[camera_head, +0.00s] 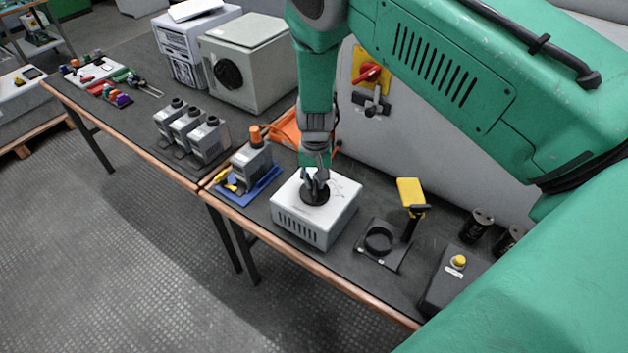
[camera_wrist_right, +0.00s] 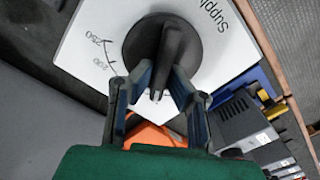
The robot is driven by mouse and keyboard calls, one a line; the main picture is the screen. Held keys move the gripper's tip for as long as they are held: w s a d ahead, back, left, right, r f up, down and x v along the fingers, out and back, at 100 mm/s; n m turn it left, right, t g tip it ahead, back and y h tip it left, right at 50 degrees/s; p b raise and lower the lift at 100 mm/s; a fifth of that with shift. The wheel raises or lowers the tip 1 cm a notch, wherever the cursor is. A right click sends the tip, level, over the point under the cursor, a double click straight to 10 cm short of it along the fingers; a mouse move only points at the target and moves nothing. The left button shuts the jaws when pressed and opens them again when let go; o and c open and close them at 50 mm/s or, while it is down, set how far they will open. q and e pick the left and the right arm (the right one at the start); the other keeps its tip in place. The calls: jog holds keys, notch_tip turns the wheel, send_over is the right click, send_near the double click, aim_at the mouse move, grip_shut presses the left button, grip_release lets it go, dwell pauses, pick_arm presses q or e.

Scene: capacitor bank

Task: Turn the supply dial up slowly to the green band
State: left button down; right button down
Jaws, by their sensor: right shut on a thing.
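The supply box (camera_head: 297,227) is a pale grey box with a slotted front, standing on the dark bench. Its black round dial (camera_head: 318,198) is on the top face, and shows close up in the right wrist view (camera_wrist_right: 146,38) with a raised grip bar. My right gripper (camera_head: 316,180) points down onto the dial. Its fingers are shut on the dial's bar, one on each side. Printed scale marks reading 200 and 250 show beside the dial in the wrist view. The green band is not visible, and fingers hide part of the dial. My left gripper is not in view.
Left of the box is a grey unit on a blue tray (camera_head: 262,190), with an orange thing (camera_head: 288,128) behind. Right are a black ring holder (camera_head: 381,240), a yellow-topped tool (camera_head: 411,192) and a yellow-button box (camera_head: 457,263). A grey cabinet with a red switch (camera_head: 369,74) stands behind.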

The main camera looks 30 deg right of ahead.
aim_at(315, 181)
dwell(0.4)
jog(key=c, duration=1.6)
grip_release()
notch_tip(315, 181, up, 12)
jog(key=shift+f, duration=0.1)
